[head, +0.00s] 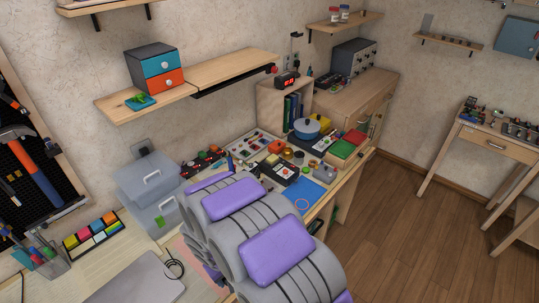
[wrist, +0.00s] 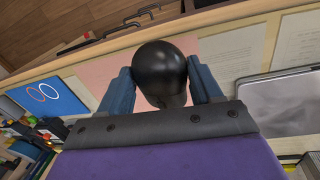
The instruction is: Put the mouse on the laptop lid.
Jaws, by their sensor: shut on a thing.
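The mouse (wrist: 160,72) is black and rounded. In the wrist view it sits between the two blue fingers of my gripper (wrist: 161,88), which is shut on it. A pink sheet (wrist: 207,47) lies behind the mouse in that view. The closed grey laptop lid (wrist: 282,105) is at the right of the wrist view, apart from the mouse. In the head view the laptop (head: 135,279) lies on the desk at the bottom left. My own arm fills the bottom middle there and hides the gripper and the mouse.
A shelf (head: 190,87) hangs above.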

